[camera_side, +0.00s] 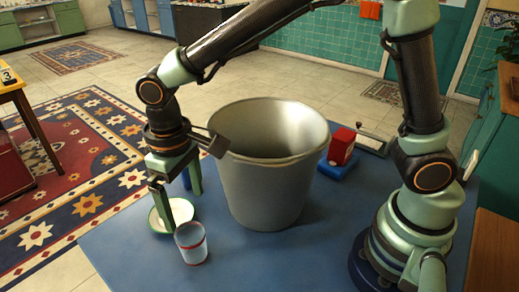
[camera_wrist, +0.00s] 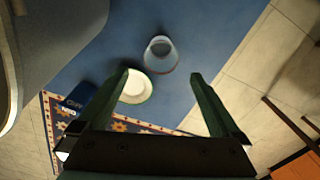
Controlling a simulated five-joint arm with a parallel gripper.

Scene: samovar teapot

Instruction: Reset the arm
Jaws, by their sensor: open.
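My gripper (camera_side: 181,208) is open and points down on the left of the bucket, above the saucer. In the wrist view my gripper (camera_wrist: 160,76) has its two green fingers wide apart with nothing between them. A white saucer with a green rim (camera_side: 180,211) lies on the blue tabletop, partly hidden by a finger; it also shows in the wrist view (camera_wrist: 137,90). A clear glass with a red band (camera_side: 191,245) stands beside the saucer, nearer the side camera; it also shows in the wrist view (camera_wrist: 160,55). Both look apart from the fingers.
A large grey metal bucket (camera_side: 262,185) stands on the blue table (camera_side: 130,245) close to the right of my gripper. A red box on a blue base (camera_side: 341,147) sits behind it. A dark blue object (camera_wrist: 79,97) shows at the wrist view's left. Bare table lies in front.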

